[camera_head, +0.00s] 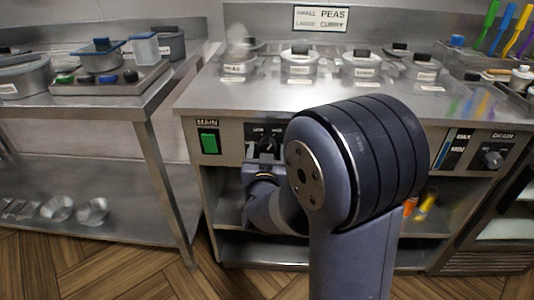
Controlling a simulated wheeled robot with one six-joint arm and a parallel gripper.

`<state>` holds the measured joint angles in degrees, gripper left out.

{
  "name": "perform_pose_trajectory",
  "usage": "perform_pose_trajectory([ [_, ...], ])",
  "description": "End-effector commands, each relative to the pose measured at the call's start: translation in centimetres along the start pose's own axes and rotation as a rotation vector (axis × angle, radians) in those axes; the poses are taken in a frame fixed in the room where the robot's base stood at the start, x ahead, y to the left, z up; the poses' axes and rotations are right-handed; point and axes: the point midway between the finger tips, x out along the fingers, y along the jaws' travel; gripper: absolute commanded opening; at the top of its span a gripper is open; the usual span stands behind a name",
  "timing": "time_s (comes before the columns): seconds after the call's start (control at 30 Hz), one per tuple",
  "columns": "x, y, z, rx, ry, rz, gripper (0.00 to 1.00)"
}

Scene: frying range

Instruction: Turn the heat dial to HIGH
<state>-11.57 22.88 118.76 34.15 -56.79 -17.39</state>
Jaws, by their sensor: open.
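The heat dial (267,146) is a dark knob on the front panel of the middle counter, between small labels that look like LOW and HIGH. Its pointer is too small and dark to read. My gripper (263,162) is just below and in front of the dial, at the end of my bent wrist, and looks open. Its fingertips are small and dark against the panel, so I cannot tell whether they touch the dial. My large arm joint hides the panel to the right.
A green MAIN switch (209,142) sits left of the dial. Lidded pots (300,62) stand in the countertop above. Another grey knob (492,158) is on the right panel. A steel side table (110,106) stands at left, with open floor before it.

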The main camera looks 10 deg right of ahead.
Motion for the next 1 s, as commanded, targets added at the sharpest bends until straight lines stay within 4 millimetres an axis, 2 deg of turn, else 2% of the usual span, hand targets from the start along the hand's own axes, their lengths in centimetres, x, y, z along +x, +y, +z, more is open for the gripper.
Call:
perform_pose_trajectory([
  [0.27, 0.12, 0.02, 0.01, 0.000, 0.000, 0.000, 0.64],
  [0.8, 0.09, 0.02, 0.00, 0.000, 0.000, 0.000, 0.20],
  [1.0, 0.09, 0.02, 0.07, 0.013, 0.001, 0.000, 0.20],
])
